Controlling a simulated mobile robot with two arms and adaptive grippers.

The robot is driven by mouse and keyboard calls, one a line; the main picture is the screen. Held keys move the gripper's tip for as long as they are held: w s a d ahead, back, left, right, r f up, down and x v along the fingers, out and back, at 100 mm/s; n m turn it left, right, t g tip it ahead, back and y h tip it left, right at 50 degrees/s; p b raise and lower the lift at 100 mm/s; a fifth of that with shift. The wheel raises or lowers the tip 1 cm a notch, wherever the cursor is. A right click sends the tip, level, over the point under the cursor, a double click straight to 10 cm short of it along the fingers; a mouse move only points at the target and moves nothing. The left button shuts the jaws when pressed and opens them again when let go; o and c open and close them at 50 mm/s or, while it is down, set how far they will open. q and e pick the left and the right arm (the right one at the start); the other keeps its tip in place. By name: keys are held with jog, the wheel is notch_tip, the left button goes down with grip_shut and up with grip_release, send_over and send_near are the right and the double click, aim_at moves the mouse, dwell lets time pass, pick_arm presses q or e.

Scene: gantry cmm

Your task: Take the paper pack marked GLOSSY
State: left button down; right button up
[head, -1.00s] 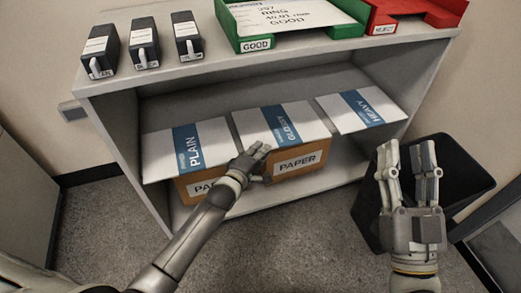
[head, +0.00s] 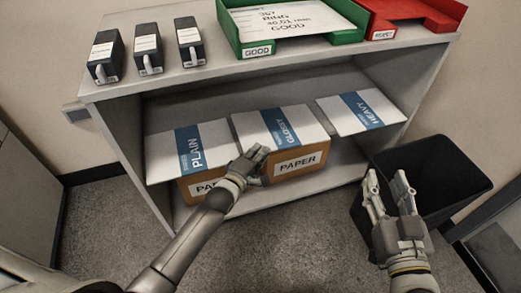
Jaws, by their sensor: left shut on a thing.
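The GLOSSY paper pack (head: 307,119), white with a blue band, lies in the middle of the shelf's lower compartment, on top of a brown box labelled PAPER (head: 299,164). My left gripper (head: 257,161) is at the pack's front edge, left of the PAPER label, and is shut on the pack there; its fingers hide part of that edge. The PLAIN pack (head: 217,139) lies to the left and the HEAVY pack (head: 341,120) to the right. My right gripper (head: 387,184) is open and empty, in front of the black bin.
A grey shelf unit (head: 119,136) holds the packs. A black bin (head: 457,166) stands at the right. Grey floor lies in front.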

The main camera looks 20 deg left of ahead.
jog(key=s+d+f+g+h+p, duration=0.2)
jog(key=s+d+f+g+p, duration=0.1)
jog(key=s+f+g, duration=0.45)
jog(key=s+d+f+g+h+p, duration=0.2)
jog(key=s+d+f+g+p, duration=0.15)
jog(key=s+f+g, duration=0.45)
pick_arm(q)
jog(key=r+p+v, duration=0.2)
jog(key=p+v, duration=0.2)
jog(key=v, duration=0.9)
jog(key=shift+r, duration=0.15)
pick_arm(e)
notch_tip(320, 180, down, 11)
jog(key=shift+f+m+t, duration=0.2)
jog(key=shift+m+t, duration=0.2)
jog(key=shift+t, duration=0.05)
jog(key=shift+s+a, duration=0.1)
